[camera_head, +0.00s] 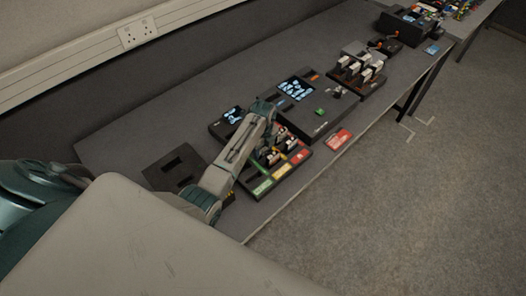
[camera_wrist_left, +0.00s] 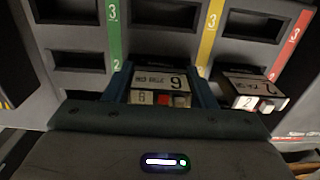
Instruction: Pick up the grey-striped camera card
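My left gripper (camera_wrist_left: 161,92) has its two fingers on either side of a card with a white front (camera_wrist_left: 160,98) and a printed 6 or 9 on top. I see no clear gap at its sides, but cannot tell whether the fingers press on it. Its front has a red patch and a greyish patch; I cannot make out a grey stripe for sure. A second white-fronted card (camera_wrist_left: 258,103), marked 2, stands to the right. In the head view, my left arm partly hides the coloured-strip tray (camera_head: 284,172) where the cards sit. My right gripper is not in view.
Green, yellow and red strips run between the tray's dark slots. A red card (camera_head: 340,138) lies at the bench's front edge. A black case (camera_head: 311,122) with screens stands beyond the tray. A dark slotted plate (camera_head: 176,169) lies left of my arm.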

